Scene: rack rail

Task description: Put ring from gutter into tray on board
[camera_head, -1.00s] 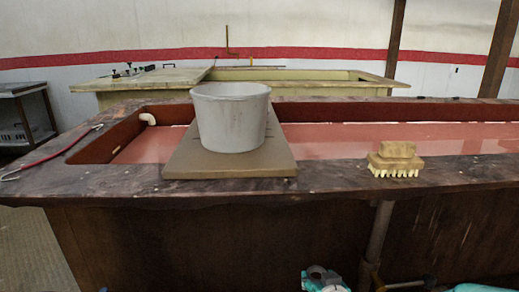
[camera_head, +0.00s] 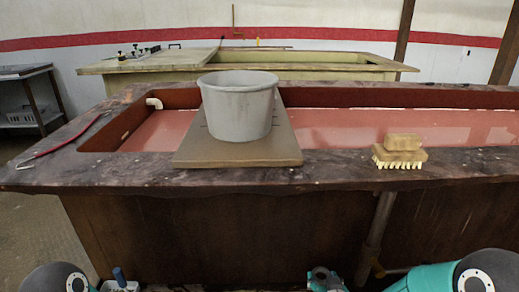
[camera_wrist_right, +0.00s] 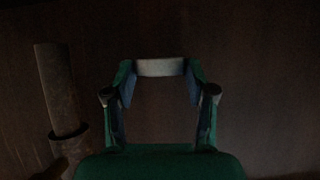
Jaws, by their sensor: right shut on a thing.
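A grey, open-topped round tub (camera_head: 238,108) stands upright on a flat brown board (camera_head: 215,158). The board lies across the red-lined trough (camera_head: 400,128), which looks like the gutter. My right gripper (camera_head: 324,277) is low at the bottom of the head view, in front of the trough's side and below its rim. In the right wrist view, my right gripper (camera_wrist_right: 160,69) is shut on a pale grey band (camera_wrist_right: 160,67), apparently the ring seen edge-on. My left gripper (camera_head: 119,282) barely shows at the bottom left, and its fingers are mostly cut off. The tub's inside floor is hidden.
A wooden brush (camera_head: 402,152) sits on the near rim, right of the board. A red-handled tool (camera_head: 60,147) lies on the left rim. A vertical pipe (camera_head: 376,235) runs down the trough's side and also shows in the wrist view (camera_wrist_right: 56,90). The rim between board and brush is clear.

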